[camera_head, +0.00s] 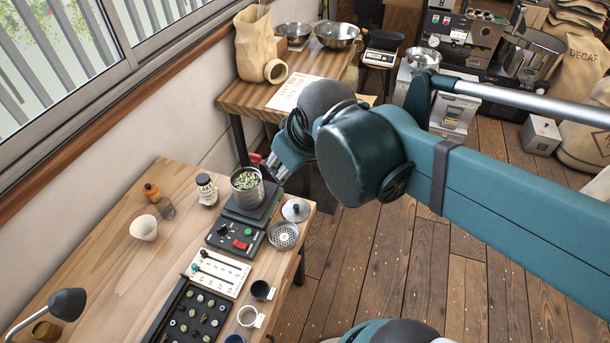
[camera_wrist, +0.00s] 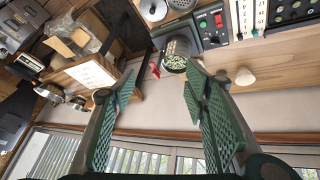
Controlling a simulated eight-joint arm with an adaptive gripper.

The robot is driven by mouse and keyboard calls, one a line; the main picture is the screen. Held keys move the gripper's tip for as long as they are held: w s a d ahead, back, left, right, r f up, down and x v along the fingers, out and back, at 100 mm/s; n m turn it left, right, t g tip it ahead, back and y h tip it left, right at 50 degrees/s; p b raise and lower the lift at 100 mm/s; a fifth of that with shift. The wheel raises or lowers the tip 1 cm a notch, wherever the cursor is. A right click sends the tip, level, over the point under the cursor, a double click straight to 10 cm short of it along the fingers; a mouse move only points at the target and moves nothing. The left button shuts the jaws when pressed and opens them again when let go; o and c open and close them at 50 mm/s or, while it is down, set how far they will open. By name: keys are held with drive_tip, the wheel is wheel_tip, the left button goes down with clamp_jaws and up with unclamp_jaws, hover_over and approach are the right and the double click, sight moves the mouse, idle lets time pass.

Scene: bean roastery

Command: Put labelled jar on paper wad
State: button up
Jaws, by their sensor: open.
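The labelled jar (camera_head: 206,190), with a dark lid and a white label, stands upright on the wooden bench, left of the can of green beans. I cannot make it out in the wrist view; my right finger may hide it. The paper wad (camera_head: 144,228), a pale cream lump, lies on the bench to the left of and nearer than the jar. It also shows in the wrist view (camera_wrist: 245,77), right of my fingers. My gripper (camera_head: 280,165) is open and empty, right of the jar and beside the bean can. Both fingers (camera_wrist: 162,74) show spread in the wrist view.
A desk lamp (camera_head: 62,304) rises at the near left. Bare bench (camera_head: 105,240) lies around the wad.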

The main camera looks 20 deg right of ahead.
drive_tip(key=s+m, duration=0.1)
drive_tip(key=s+d+f+m, duration=0.1)
drive_tip(key=s, duration=0.1)
drive_tip(key=s+m, duration=0.1)
drive_tip(key=shift+s+d+f+m+t, duration=0.15)
drive_tip(key=shift+s+d+m+t, duration=0.15)
drive_tip(key=shift+s+t, duration=0.1)
